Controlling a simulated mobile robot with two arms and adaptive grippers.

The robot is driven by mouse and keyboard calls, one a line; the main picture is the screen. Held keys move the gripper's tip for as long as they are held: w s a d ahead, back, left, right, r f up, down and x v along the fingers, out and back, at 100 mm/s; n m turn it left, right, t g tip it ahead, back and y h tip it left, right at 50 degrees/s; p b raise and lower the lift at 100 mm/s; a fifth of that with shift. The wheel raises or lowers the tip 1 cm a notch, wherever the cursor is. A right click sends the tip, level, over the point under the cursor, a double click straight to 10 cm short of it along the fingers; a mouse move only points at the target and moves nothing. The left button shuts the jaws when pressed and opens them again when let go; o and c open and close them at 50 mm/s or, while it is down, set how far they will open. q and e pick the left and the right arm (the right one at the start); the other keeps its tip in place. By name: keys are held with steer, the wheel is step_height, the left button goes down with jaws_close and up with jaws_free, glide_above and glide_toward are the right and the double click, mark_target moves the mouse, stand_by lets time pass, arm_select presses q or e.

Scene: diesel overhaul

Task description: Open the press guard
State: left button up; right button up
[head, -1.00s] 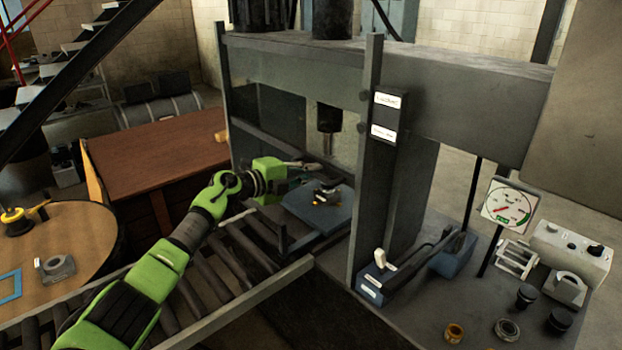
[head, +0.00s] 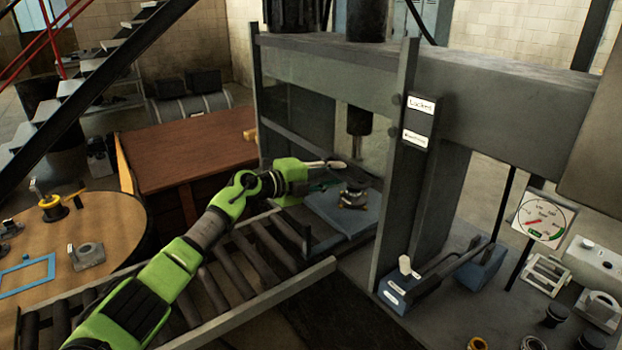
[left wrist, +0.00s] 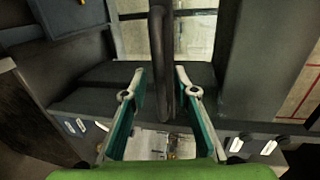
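The press (head: 480,85) has a heavy grey frame, and a dark see-through panel, seemingly the guard (head: 302,115), shows on its left side. My left gripper (head: 335,165) is beside the press opening, above the blue-grey bed. In the left wrist view, a dark upright bar (left wrist: 161,60), which looks like a handle, passes between the two fingertips (left wrist: 161,80). The fingers are spread, with a narrow gap showing on each side of the bar. A small dark part (head: 353,194) sits on the press bed (head: 330,218) under the ram (head: 359,135). My right gripper is not in view.
A roller conveyor (head: 255,262) runs up to the press. A round wooden table (head: 100,215) and a brown workbench (head: 190,155) stand to the left. A lever unit (head: 398,290), a pressure gauge (head: 543,219) and loose parts occupy the right bench.

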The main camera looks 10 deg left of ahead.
arm_select(q)
steer(key=v, duration=1)
steer(key=shift+d, duration=0.1)
